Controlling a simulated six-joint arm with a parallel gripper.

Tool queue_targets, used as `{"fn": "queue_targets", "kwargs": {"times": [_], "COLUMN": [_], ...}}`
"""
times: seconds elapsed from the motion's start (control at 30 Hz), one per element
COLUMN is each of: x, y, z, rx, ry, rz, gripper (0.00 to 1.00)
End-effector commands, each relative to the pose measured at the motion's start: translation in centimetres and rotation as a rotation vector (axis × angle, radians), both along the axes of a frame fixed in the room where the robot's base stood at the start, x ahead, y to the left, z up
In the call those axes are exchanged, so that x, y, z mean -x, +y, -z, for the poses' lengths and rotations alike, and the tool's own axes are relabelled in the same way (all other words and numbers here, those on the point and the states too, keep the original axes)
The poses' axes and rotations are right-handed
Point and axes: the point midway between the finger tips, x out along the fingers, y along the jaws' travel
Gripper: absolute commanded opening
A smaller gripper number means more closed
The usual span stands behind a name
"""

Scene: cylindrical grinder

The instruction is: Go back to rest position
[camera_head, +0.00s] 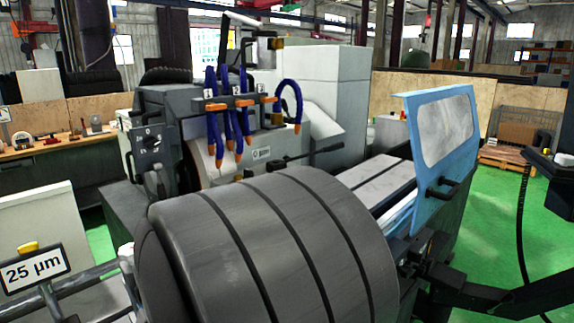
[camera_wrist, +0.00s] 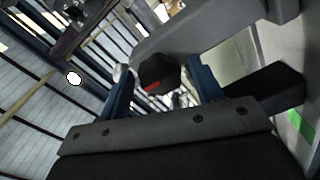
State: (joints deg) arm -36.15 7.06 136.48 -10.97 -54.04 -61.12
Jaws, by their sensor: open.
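My gripper (camera_wrist: 162,78) shows in the wrist view, with two blue fingers standing apart above a dark plate with screws. A dark rounded part with a red mark (camera_wrist: 160,76) shows between the fingers, seemingly beyond them; I cannot tell what it is. I see nothing gripped. In the head view the cylindrical grinder (camera_head: 265,240) fills the middle, with a large dark ribbed cover in front. Its blue door with a window (camera_head: 440,140) stands at the right, with a black handle (camera_head: 450,188). I cannot pick out my gripper surely in the head view.
Blue hoses with orange tips (camera_head: 230,110) hang over the grinder. A "25 µm" sign (camera_head: 35,268) stands at lower left. A workbench (camera_head: 50,150) is at the left. Open green floor (camera_head: 490,240) lies at the right, with a pallet (camera_head: 502,157) behind it.

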Motion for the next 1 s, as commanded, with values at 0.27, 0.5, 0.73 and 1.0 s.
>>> {"fn": "queue_targets", "kwargs": {"times": [0.27, 0.5, 0.73, 1.0], "x": [0.0, 0.0, 2.1, 2.5], "y": [0.0, 0.0, -2.1, -2.5], "z": [0.0, 0.0, -0.1, 0.0], "rx": [-0.158, -0.296, -0.327, -0.194], "ry": [0.158, 0.296, 0.324, 0.194], "rz": [0.0, 0.0, 0.001, 0.0], "gripper": [0.6, 0.6, 0.6, 0.6]}}
